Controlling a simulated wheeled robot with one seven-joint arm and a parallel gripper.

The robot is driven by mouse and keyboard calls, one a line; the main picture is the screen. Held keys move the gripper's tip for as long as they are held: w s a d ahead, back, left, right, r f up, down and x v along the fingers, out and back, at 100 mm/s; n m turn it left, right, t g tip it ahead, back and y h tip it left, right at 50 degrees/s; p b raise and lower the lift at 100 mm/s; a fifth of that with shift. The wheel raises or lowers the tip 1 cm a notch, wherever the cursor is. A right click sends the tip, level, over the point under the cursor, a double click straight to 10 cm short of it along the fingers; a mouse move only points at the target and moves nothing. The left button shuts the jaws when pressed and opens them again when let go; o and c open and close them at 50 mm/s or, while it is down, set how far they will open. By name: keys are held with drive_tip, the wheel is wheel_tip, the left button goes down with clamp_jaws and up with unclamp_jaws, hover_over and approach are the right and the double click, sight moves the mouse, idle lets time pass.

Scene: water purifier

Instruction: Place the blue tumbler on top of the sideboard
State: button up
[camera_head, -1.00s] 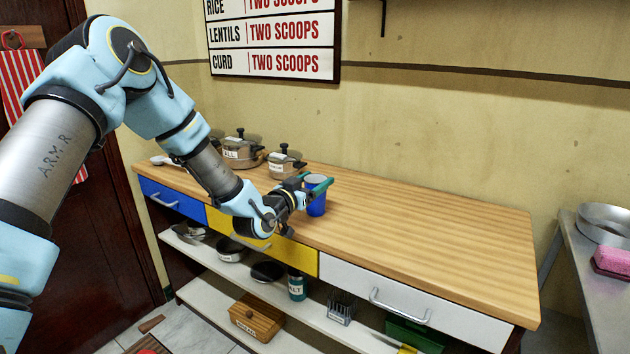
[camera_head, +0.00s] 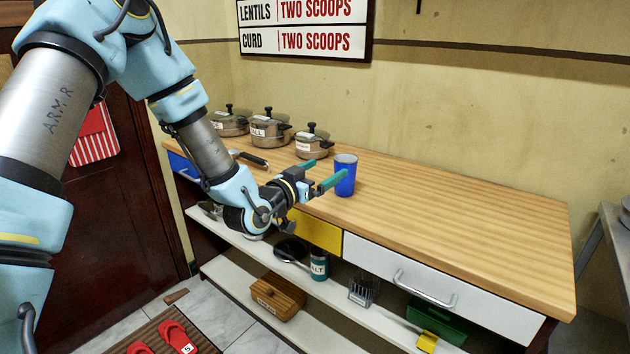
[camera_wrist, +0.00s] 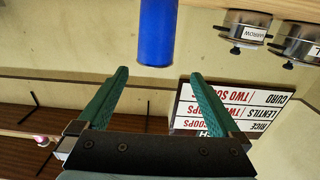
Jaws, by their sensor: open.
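In the head view the near finger overlaps the tumbler's left edge. In the wrist view, which is upside down, the tumbler (camera_wrist: 158,35) lies beyond the fingertips of my gripper (camera_wrist: 156,78), roughly centred between them and apart from them.
Several lidded steel pots, one of them here (camera_head: 312,143), stand at the back left of the top. A dark-handled utensil (camera_head: 250,158) lies before them. The right half of the top is clear.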

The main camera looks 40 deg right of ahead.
drive_tip(key=shift+v, duration=1.65)
drive_tip(key=w+a+f+n+t+y, duration=0.1)
drive_tip(key=w+a+f+n+y, duration=0.1)
drive_tip(key=w+a+y, duration=0.35)
drive_tip(key=w+a+f+n+y, duration=0.1)
drive_tip(key=w+a+y, duration=0.15)
drive_tip(key=a, duration=0.65)
drive_tip(key=w+a+f+n+t+y, duration=0.1)
drive_tip(key=w+a+f+n+y, duration=0.2)
drive_tip(key=a, duration=0.5)
drive_tip(key=a+r+n+g+y, duration=0.1)
drive_tip(key=a+n+y, duration=0.25)
drive_tip(key=a, duration=0.95)
drive_tip(key=s+a+r+n+g+y, duration=0.2)
drive_tip(key=s+a+n+g, duration=0.2)
drive_tip(key=s+a, duration=0.6)
drive_tip(key=shift+s+a+y, duration=0.25)
drive_tip(key=shift+a+y, duration=0.1)
drive_tip(key=shift+a, duration=0.65)
